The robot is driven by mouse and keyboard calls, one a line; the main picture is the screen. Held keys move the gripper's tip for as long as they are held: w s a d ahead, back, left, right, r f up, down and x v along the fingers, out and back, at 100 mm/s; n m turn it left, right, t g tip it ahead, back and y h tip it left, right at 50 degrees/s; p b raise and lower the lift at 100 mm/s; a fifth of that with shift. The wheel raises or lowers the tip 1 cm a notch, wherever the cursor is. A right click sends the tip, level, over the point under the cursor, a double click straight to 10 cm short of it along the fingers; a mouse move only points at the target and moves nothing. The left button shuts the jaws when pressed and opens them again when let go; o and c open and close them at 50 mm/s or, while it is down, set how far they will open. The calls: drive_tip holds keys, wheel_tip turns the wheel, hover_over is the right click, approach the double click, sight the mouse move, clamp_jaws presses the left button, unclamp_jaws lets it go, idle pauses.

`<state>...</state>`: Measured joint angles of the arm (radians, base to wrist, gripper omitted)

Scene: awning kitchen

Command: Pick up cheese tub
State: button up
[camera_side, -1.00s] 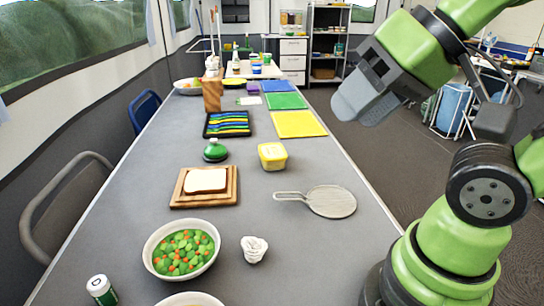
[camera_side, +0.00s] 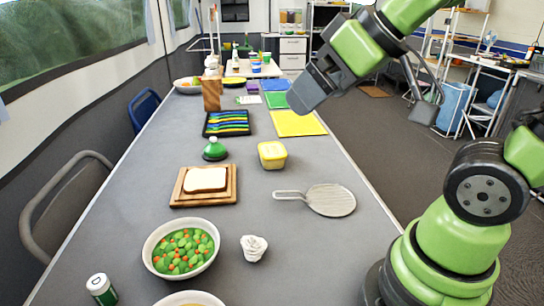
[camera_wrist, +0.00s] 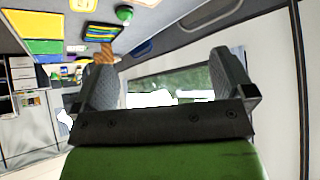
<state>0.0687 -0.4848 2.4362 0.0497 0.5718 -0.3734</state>
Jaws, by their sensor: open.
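The cheese tub (camera_side: 272,154) is a small yellow tub with a lid, upright on the grey table in the side view. In the wrist view a yellow tub (camera_wrist: 83,5), cut off by the top edge, appears to be the same one. My gripper (camera_side: 307,93) is in the air above and to the right of the tub in the side view, well apart from it. Its two grey fingers also show in the wrist view, where my gripper (camera_wrist: 165,62) is open with nothing between the fingers.
A yellow mat (camera_side: 298,123) lies behind the tub and a round paddle (camera_side: 330,200) in front. A green lidded pot (camera_side: 215,149) and bread on a board (camera_side: 178,200) stand left. A bowl of vegetables (camera_side: 158,262) is nearer. Bare table surrounds the tub.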

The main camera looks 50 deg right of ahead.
sight(273, 151)
drive_tip(key=w+d+f+n+t+h, duration=0.1)
drive_tip(key=w+d+f+n+h, duration=0.1)
drive_tip(key=w+d+f+n, duration=0.4)
drive_tip(key=w+d+f+n+t+h, duration=0.1)
drive_tip(key=w+d+f+n+h, duration=0.1)
drive_tip(key=w+d+n, duration=0.45)
drive_tip(key=w+d+f+n, duration=0.1)
drive_tip(key=d+f+n, duration=0.1)
drive_tip(key=f+n, duration=0.3)
drive_tip(key=w+d+f+n+t+h, duration=0.1)
drive_tip(key=d+f+n, duration=0.1)
drive_tip(key=f+n, duration=0.4)
drive_tip(key=w+d+f+n+t+h, duration=0.1)
drive_tip(key=d+f+n, duration=0.1)
drive_tip(key=f+n, duration=0.4)
drive_tip(key=shift+w+d+n, duration=0.2)
drive_tip(key=shift+w+n, duration=0.1)
drive_tip(key=shift+n, duration=0.35)
drive_tip(key=shift+x, duration=4.85)
drive_tip(key=shift+w+r, duration=0.15)
drive_tip(key=shift+a, duration=0.1)
drive_tip(key=c, duration=0.7)
